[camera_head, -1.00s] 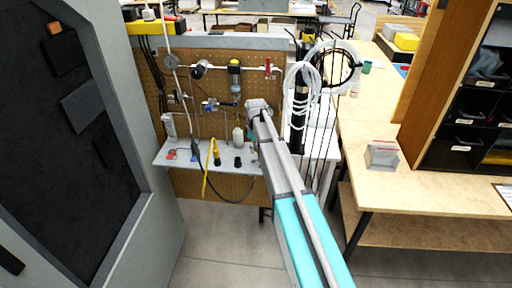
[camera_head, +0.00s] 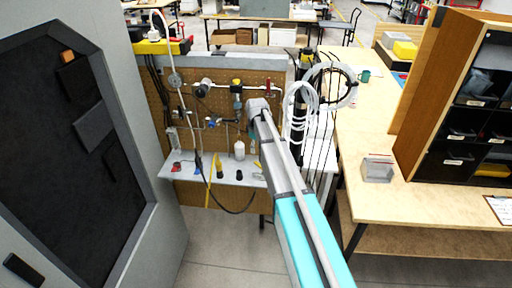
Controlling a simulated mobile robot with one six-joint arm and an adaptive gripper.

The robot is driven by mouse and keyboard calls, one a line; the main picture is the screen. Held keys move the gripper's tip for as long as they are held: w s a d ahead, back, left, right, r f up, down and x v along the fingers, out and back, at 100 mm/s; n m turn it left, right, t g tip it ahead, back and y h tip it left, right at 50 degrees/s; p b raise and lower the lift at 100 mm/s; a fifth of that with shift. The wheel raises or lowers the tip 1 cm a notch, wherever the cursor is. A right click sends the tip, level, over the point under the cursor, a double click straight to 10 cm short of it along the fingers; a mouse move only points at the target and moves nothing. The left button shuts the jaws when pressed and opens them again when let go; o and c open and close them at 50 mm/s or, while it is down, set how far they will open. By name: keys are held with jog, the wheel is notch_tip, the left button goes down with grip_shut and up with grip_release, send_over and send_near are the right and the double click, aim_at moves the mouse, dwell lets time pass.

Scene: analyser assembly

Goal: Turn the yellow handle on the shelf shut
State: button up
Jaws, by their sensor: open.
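A slim yellow piece (camera_head: 209,192) hangs at the front edge of the grey shelf (camera_head: 192,182); a smaller bit of yellow shows just above on the shelf. I cannot tell which of these is the handle, or its exact angle. My gripper (camera_head: 255,118) is at the far end of my arm, in front of the pegboard and right of the yellow piece, apart from it in the picture. It is open and I see nothing held. Its fingers are mostly hidden behind the wrist.
Pipes with a gauge (camera_head: 175,80) and a red lever (camera_head: 268,88) run across the pegboard (camera_head: 217,103). A white bottle (camera_head: 240,150) and small dark parts stand on the shelf. White coiled tubing (camera_head: 300,105) hangs at right. A grey cabinet door (camera_head: 165,225) closes in the left.

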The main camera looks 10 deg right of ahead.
jog(key=shift+r+p, duration=2.05)
jog(key=shift+r, duration=0.35)
jog(key=s+f+m+b, duration=0.8)
jog(key=s+f+b, duration=1.9)
jog(key=shift+s, duration=0.35)
jog(key=shift+f, duration=0.1)
jog(key=shift+s+m, duration=0.5)
jog(key=shift+s, duration=0.45)
